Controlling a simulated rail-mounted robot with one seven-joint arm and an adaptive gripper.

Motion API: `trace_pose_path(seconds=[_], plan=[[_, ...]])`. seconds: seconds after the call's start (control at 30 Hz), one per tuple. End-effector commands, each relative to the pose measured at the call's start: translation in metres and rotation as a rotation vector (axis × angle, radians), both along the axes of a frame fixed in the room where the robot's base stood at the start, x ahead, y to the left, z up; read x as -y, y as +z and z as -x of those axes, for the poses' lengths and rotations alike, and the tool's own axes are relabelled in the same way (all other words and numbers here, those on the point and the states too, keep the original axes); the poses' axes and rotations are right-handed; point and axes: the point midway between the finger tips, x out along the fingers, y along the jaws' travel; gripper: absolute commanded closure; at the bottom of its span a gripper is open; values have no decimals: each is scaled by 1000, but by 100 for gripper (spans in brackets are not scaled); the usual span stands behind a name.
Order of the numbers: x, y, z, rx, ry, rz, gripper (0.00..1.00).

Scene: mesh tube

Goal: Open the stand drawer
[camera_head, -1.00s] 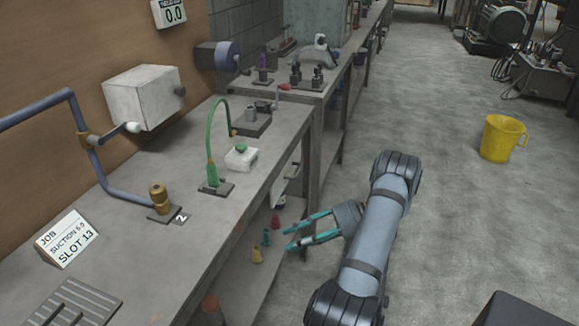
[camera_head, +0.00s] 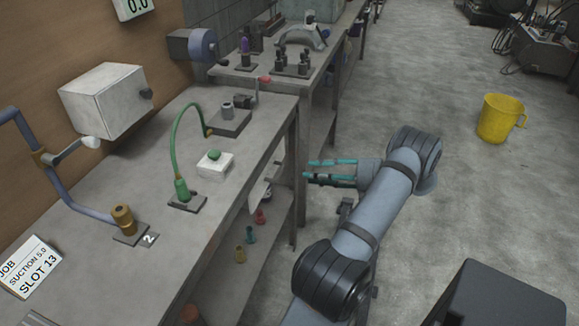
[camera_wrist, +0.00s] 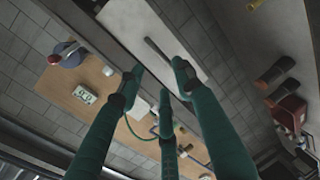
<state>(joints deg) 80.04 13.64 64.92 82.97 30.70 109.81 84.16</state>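The stand drawer's pale front (camera_head: 262,189) shows under the bench top in the head view, partly hidden by the bench edge and leg. In the wrist view the drawer front (camera_wrist: 128,20) is a white panel with a dark bar handle (camera_wrist: 159,49). My gripper (camera_head: 306,171) has teal fingers pointing left toward the bench, just right of the bench leg. In the wrist view my gripper (camera_wrist: 154,75) has its fingers spread, with nothing between them. The handle appears just beyond the fingertips, and I see no contact.
The bench (camera_head: 95,270) carries a green hose fitting (camera_head: 181,190), a white button box (camera_head: 215,165) and a brass fitting (camera_head: 123,216). Small coloured bottles (camera_head: 250,235) stand on the lower shelf. A yellow bucket (camera_head: 499,119) stands on the open floor at right.

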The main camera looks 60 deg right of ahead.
Motion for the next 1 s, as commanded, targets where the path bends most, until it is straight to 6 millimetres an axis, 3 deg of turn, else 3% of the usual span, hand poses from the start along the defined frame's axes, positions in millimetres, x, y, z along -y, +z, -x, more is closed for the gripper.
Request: trace_pose_path(seconds=[0.3,0.5,0.9,1.0], plan=[[-18,-12,-55,-1,4,-2,65],[-25,-17,-78,0,2,-1,65],[-27,-20,-85,-1,0,0,65],[-27,-20,-85,-1,0,0,71]])
